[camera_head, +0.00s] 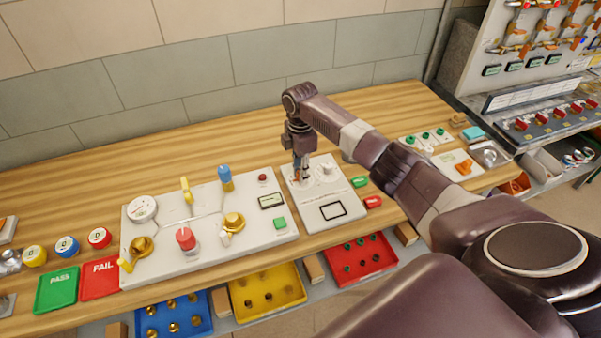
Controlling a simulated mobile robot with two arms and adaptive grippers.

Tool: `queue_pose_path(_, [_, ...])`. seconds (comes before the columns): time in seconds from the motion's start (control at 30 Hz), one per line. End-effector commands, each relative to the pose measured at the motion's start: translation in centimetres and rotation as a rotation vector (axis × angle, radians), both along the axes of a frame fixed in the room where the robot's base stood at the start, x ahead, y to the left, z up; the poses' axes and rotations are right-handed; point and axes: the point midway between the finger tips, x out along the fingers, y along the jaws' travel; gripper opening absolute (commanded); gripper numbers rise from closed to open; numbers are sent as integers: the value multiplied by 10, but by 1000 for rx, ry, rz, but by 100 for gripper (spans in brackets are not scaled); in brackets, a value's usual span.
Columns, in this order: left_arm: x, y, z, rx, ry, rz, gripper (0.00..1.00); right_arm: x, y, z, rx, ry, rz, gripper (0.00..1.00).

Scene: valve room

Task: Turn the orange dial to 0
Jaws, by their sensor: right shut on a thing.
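A small white panel (340,192) stands on the wooden bench, with a black-outlined rectangle on its lower part. My right gripper (301,177) points down over the upper left of this panel. Its fingers are shut on a small knob, with a bit of orange showing between them. I take this to be the orange dial (297,177), mostly hidden by the fingers. Its marks and setting cannot be read. A white knob (327,170) sits just right of the gripper. My left gripper is not in view.
A larger panel (160,259) with gauge, red knob, brass valves and a blue-topped part lies to the left. Green (360,182) and red (373,202) pieces lie right of the small panel. Blue, yellow and red trays (361,283) sit below the bench's front edge.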

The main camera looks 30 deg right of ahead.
Motion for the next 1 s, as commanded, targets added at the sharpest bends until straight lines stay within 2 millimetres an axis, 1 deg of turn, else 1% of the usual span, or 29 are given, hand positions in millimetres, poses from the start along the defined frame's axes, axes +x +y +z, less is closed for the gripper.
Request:
queue_pose_path(0.2, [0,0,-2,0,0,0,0,2,-1,2,-2,-6,159,0])
queue_pose_path(0.4, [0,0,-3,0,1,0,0,2,-2,2,-1,-6,262,0])
queue_pose_path(0.63, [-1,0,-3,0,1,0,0,2,-2,3,-1,-6,321,0])
queue_pose_path(1.0, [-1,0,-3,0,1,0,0,2,-2,3,-3,-8,334,0])
